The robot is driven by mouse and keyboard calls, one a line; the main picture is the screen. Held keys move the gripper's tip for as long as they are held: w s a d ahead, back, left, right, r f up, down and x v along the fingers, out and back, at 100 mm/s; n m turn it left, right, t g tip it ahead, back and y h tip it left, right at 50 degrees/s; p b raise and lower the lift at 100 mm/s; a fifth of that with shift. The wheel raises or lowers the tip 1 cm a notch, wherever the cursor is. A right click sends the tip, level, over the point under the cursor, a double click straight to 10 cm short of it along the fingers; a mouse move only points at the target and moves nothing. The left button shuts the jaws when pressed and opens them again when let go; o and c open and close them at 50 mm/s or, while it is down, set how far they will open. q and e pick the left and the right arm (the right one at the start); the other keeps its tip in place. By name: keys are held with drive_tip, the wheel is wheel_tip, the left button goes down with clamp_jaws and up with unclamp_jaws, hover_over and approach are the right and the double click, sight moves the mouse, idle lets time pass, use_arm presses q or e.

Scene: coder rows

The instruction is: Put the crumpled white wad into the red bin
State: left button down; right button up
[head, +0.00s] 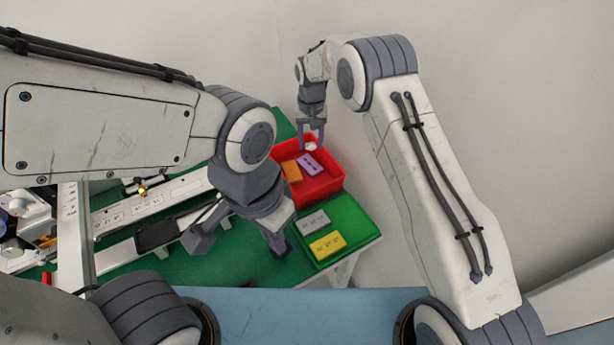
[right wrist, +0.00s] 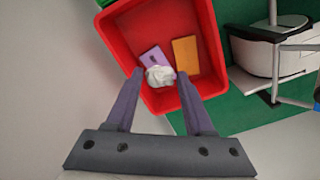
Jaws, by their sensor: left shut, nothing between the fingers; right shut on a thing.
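The crumpled white wad (head: 311,146) is between the fingertips of my right gripper (head: 312,138), which is shut on it. In the right wrist view the wad (right wrist: 159,77) shows between the two fingers, over the inside of the red bin (right wrist: 187,101). The red bin (head: 328,189) stands at the back right of the green table in the head view, below my right gripper. My left gripper (head: 277,243) is shut and empty, low in front of the bin and left of the green tray; its fingertips are partly hard to make out.
An orange piece (head: 291,171) and a purple piece (head: 309,164) lie in the bin. A green tray (head: 351,234) with a grey block (head: 312,222) and a yellow block (head: 327,245) stands in front of it. White rail-like equipment (head: 150,205) fills the table's left.

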drive_tip(key=shift+f+b, duration=1.9)
drive_tip(key=shift+f, duration=1.1)
drive_tip(key=o, duration=1.4)
drive_tip(key=shift+c, duration=0.2)
drive_tip(key=shift+r, duration=0.15)
wheel_tip(320, 180, up, 9)
drive_tip(key=shift+r+b, duration=0.1)
drive_tip(key=shift+b, duration=0.85)
drive_tip(key=shift+r, duration=0.55)
